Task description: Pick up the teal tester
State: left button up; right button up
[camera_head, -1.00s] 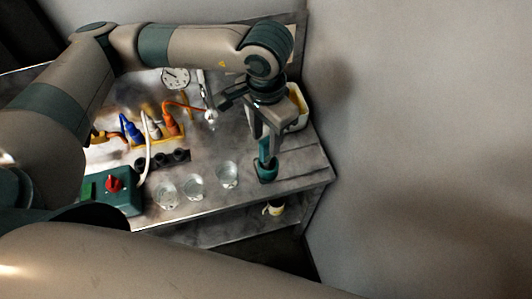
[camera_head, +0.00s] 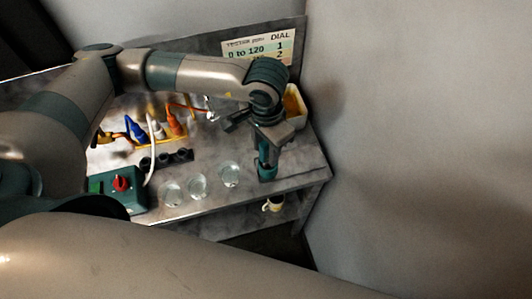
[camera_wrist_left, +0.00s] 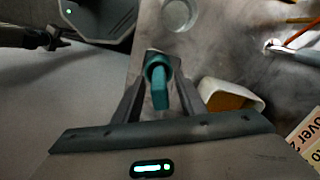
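The teal tester (camera_head: 266,170) stands near the right front corner of the worktable. In the left wrist view the tester (camera_wrist_left: 160,92) shows as a teal upright piece between the two fingers.
Several clear glasses (camera_head: 197,186) stand left of the tester. A teal box with a red knob (camera_head: 121,184) is at the left front. A pale bin (camera_head: 297,116) with yellow contents stands behind the gripper, near the wall. A mug (camera_head: 272,205) sits on the lower shelf.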

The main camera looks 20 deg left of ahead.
pick_arm(q)
jog(key=shift+f, duration=0.35)
jog(key=shift+c, duration=0.7)
grip_shut()
jog(key=shift+r, duration=0.15)
jog(key=shift+w+r+b, duration=0.1)
jog(key=shift+r+b, duration=0.4)
jog(key=shift+b, duration=0.15)
notch_tip(320, 180, up, 2)
jog(key=shift+r+b, duration=0.1)
jog(key=shift+b, duration=0.7)
jog(key=s+d+r+b, duration=0.2)
jog(key=d+r+b, duration=0.3)
jog(key=d, duration=0.6)
notch_tip(320, 180, up, 3)
jog(key=shift+s+d+f+b, duration=0.2)
jog(key=shift+s+d+b, duration=0.05)
jog(key=shift+b, duration=0.05)
